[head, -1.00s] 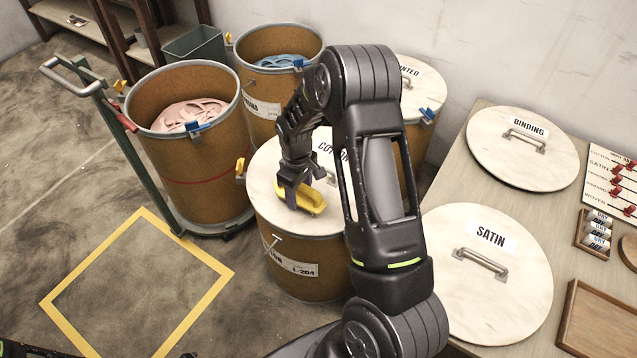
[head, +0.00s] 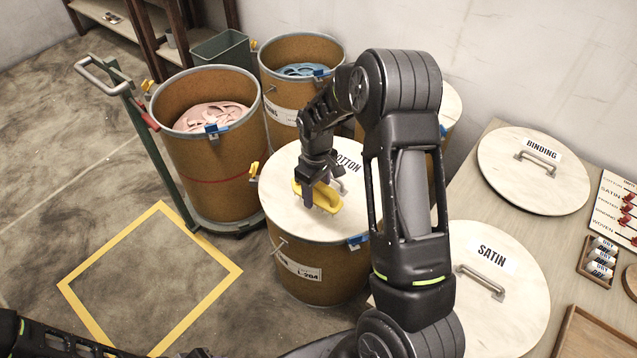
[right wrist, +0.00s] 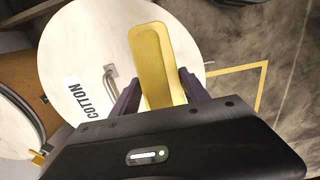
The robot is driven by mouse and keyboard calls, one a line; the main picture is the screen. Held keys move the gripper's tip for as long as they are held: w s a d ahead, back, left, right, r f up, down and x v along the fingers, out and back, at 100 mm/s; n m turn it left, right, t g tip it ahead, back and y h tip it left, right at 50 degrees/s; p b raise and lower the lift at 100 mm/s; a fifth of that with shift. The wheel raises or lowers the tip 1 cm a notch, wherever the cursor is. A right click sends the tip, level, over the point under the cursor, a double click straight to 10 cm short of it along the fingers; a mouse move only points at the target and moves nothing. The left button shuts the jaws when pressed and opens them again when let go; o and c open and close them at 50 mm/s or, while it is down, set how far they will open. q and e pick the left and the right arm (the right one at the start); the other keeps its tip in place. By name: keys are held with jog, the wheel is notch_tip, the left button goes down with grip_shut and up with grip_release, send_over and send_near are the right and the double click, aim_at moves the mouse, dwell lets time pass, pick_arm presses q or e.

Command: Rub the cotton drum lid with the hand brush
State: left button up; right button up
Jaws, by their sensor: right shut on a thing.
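The cotton drum (head: 318,268) stands closed in the middle of the head view, with its pale round lid (head: 285,205) on top. My right gripper (head: 318,190) is shut on the yellow hand brush (head: 328,200) and holds it over the lid, near its middle. Whether the bristles touch the lid I cannot tell. In the right wrist view the brush (right wrist: 155,60) sits between the fingers, with the lid (right wrist: 75,50), its COTTON label and its handle behind it. Of my left arm only a dark part shows at the lower left; its jaws cannot be made out.
Open drums with pink (head: 212,116) and blue (head: 302,69) contents stand behind; the pink one is on a green trolley (head: 160,150). A table at right bears the SATIN lid (head: 515,310) and BINDING lid (head: 560,185). A yellow floor square (head: 95,263) is empty.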

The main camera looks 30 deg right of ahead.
jog(key=shift+r+p, duration=0.35)
jog(key=shift+r, duration=0.55)
